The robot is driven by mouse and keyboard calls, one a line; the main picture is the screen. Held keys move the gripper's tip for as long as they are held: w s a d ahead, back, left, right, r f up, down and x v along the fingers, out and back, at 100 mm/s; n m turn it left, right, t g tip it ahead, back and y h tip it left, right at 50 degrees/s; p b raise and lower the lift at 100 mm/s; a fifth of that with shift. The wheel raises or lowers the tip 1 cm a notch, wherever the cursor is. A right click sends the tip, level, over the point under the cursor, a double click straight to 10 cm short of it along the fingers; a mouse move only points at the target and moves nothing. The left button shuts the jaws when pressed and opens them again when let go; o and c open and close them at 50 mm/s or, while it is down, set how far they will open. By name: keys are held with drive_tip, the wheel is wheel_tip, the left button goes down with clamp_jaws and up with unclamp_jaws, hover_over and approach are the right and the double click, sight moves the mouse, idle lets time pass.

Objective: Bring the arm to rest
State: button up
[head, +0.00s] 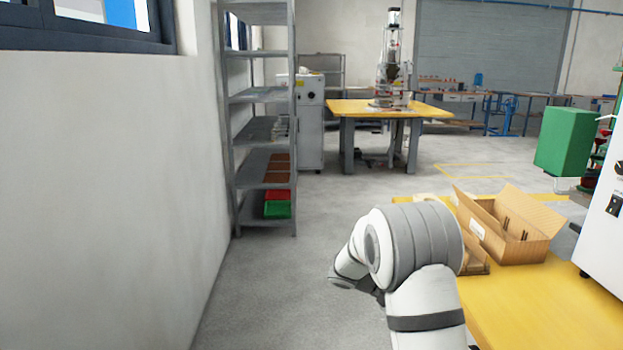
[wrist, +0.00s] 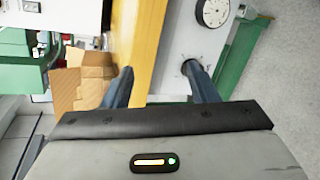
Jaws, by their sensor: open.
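My gripper (wrist: 157,70) shows in the wrist view with its two dark fingers spread apart. It is open, with nothing between the fingertips. Beyond the fingers are a yellow table edge and a white machine front. In the head view my white and grey arm is bent in the lower middle, in front of the yellow table's left side. The gripper's fingers cannot be made out in that view.
A yellow table (head: 540,318) holds an open cardboard box (head: 525,248) beside my arm. A white machine (head: 603,235) and a green box-shaped unit (head: 565,142) stand at right. Grey shelves (head: 260,187) stand along the left wall. The floor between is clear.

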drive_tip(key=s+a+r+m+t+y+p, duration=0.1)
drive_tip(key=s+a+r+y+p, duration=0.3)
drive_tip(key=s+r+p, duration=0.3)
drive_tip(key=s+a+r+t+y+p, duration=0.2)
drive_tip(key=s+a+r+y+p, duration=0.2)
drive_tip(key=s+r+p, duration=0.4)
drive_tip(key=s+a+r+m+t+y+p, duration=0.1)
drive_tip(key=s+a+r+y+p, duration=0.3)
drive_tip(key=s+r, duration=0.7)
wheel_tip(320, 180, up, 4)
drive_tip(key=y+p, duration=0.2)
drive_tip(key=p, duration=0.2)
drive_tip(key=shift+s+m, duration=0.3)
drive_tip(key=shift+s, duration=0.1)
drive_tip(key=shift+r, duration=0.1)
drive_tip(key=shift+c, duration=0.2)
drive_tip(key=c, duration=0.3)
